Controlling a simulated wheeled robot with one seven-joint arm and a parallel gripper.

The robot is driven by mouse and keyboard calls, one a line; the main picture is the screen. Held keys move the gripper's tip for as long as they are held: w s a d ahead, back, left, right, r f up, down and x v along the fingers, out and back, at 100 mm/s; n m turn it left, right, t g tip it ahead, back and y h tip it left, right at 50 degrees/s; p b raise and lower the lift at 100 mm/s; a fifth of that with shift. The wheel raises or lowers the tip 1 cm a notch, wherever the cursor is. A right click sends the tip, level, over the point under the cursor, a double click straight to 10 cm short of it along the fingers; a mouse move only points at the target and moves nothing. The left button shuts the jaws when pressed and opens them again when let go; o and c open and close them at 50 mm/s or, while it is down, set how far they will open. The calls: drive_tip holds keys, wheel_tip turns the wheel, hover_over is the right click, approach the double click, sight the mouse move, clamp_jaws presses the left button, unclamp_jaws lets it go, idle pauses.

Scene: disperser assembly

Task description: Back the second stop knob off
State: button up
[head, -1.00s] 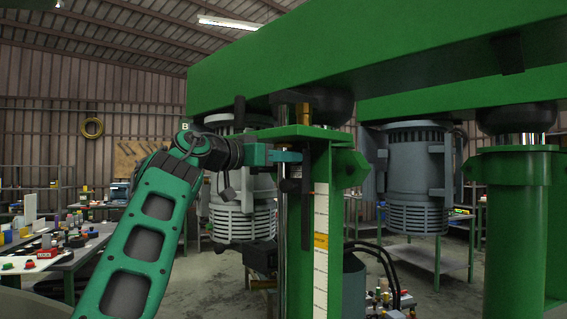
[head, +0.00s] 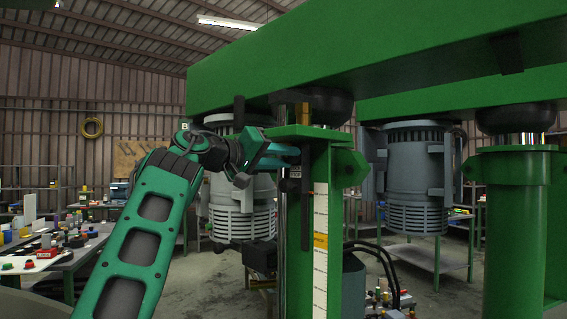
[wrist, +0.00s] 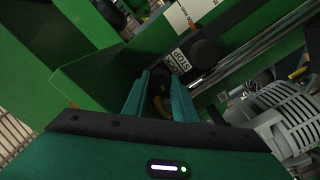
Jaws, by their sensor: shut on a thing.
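My gripper (head: 293,154) is at the upper part of the green column (head: 322,200), beside the shiny upright rod. In the wrist view its two teal fingers (wrist: 161,88) are closed around a dark round knob (wrist: 159,84), which is mostly hidden between them. A second black knob (wrist: 204,53) stands apart from the fingers, beside a white label (wrist: 176,62) reading STOP. In the head view the held knob is hidden by the fingers, and a dark block (head: 290,186) sits just below them.
The green overhead beam (head: 360,60) runs above my arm. A grey motor (head: 240,190) hangs behind my gripper, and another (head: 418,165) hangs to the right. A white scale (head: 320,225) runs down the column. A cluttered bench (head: 70,262) is at left.

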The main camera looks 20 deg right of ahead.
drive_tip(key=n, duration=0.6)
drive_tip(key=shift+w+a+n, duration=0.2)
drive_tip(key=shift+a+n, duration=0.05)
drive_tip(key=shift+n, duration=0.05)
drive_tip(key=n, duration=0.6)
drive_tip(key=shift+f, duration=0.1)
drive_tip(key=shift+n, duration=0.4)
drive_tip(key=o, duration=1)
drive_tip(key=shift+o, duration=0.2)
drive_tip(key=shift+d, duration=0.1)
drive_tip(key=shift+s, duration=0.1)
drive_tip(key=v, duration=0.8)
